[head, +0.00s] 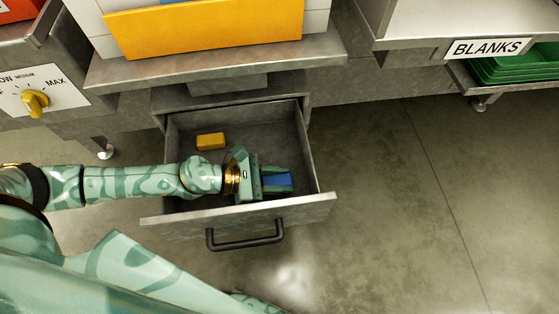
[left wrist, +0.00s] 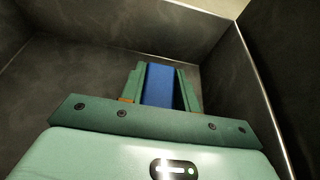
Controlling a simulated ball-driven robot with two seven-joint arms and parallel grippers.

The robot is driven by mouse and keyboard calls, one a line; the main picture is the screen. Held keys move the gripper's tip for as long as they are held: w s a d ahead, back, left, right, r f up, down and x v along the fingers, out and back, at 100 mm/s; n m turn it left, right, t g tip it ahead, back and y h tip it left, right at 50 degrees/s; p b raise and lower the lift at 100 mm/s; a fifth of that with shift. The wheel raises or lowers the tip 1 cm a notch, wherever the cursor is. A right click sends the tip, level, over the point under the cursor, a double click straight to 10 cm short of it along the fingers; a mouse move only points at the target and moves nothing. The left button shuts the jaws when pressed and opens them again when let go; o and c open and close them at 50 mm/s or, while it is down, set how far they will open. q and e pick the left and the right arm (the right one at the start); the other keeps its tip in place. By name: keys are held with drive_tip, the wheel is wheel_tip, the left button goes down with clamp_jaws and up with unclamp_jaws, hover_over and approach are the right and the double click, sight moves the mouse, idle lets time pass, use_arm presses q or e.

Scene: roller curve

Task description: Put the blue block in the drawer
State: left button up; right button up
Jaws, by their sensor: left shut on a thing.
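The blue block (head: 278,180) is between the fingers of my left gripper (head: 277,181), which is shut on it. In the left wrist view the blue block (left wrist: 158,86) shows between the two green fingers. The metal drawer (head: 323,163) is pulled open, and my left gripper is over its inside, toward the right. In the left wrist view the drawer's dark walls (left wrist: 285,90) surround the gripper. I cannot tell whether the block touches the drawer floor. My right gripper is not in view.
A yellow block (head: 210,141) lies in the drawer at the back left. The drawer front has a black handle (head: 245,241). A steel bench edge (head: 215,68) overhangs the back of the drawer. Green trays (head: 510,65) sit at the right under a BLANKS label. Open floor lies to the right.

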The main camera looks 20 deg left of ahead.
use_arm(q)
drive_tip(key=shift+f, duration=0.15)
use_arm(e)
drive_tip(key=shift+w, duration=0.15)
use_arm(q)
drive_tip(key=o, duration=1)
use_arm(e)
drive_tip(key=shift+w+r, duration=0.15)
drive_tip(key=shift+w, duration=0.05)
use_arm(q)
drive_tip(key=shift+r, duration=0.2)
drive_tip(key=v, duration=0.7)
drive_tip(key=shift+s+f+p, duration=0.1)
drive_tip(key=shift+p, duration=0.2)
drive_tip(key=p+v, duration=0.1)
drive_tip(key=v, duration=0.3)
drive_tip(key=shift+s+a+r, duration=0.15)
drive_tip(key=shift+a+r, duration=0.05)
drive_tip(key=shift+a, duration=0.2)
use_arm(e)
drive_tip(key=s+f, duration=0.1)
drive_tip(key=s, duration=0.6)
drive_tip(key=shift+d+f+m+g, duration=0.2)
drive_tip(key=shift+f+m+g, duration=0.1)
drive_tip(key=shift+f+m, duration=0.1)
